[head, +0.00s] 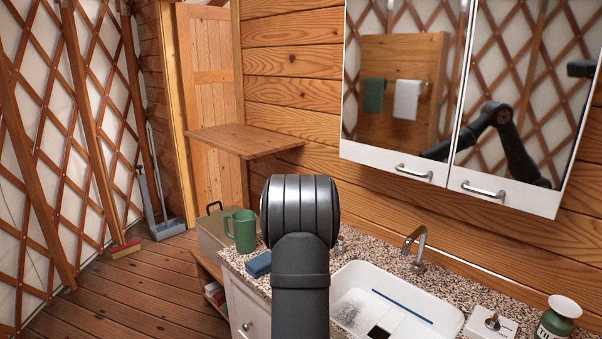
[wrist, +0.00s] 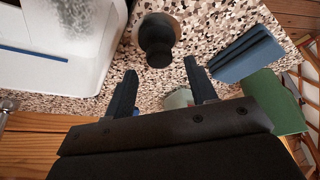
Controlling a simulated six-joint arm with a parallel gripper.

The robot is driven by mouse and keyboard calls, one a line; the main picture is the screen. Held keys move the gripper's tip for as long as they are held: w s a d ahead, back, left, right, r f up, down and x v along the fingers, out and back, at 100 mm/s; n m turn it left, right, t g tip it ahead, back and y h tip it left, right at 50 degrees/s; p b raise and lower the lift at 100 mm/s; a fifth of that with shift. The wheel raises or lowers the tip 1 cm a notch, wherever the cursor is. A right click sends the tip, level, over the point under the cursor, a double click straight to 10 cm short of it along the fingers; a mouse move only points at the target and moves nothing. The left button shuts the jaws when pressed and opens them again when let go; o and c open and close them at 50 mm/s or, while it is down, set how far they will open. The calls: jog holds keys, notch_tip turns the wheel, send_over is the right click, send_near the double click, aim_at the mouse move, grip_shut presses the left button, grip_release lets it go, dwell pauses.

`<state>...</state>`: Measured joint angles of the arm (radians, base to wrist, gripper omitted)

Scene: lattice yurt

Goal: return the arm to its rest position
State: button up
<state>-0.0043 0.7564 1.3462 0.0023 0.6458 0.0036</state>
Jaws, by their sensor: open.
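My gripper (wrist: 160,66) shows in the wrist view with its two dark fingers spread apart and nothing held between them. It is above the speckled counter (wrist: 150,88), beside the white sink (wrist: 60,65). In the head view my arm rises in the middle and its rounded joint hides the gripper. The cabinet mirror (head: 405,80) reflects a bent dark arm.
A dark round-topped object (wrist: 157,40) stands beyond the fingertips. A blue block (head: 258,264) and green mug (head: 241,231) are left of my arm. The tap (head: 415,246), soap tray (head: 491,324) and green bottle (head: 557,318) are right. A wooden shelf (head: 243,138) juts out behind.

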jog(key=x, duration=0.4)
jog(key=shift+f, duration=0.3)
jog(key=shift+r, duration=1.55)
jog(key=shift+f, duration=0.1)
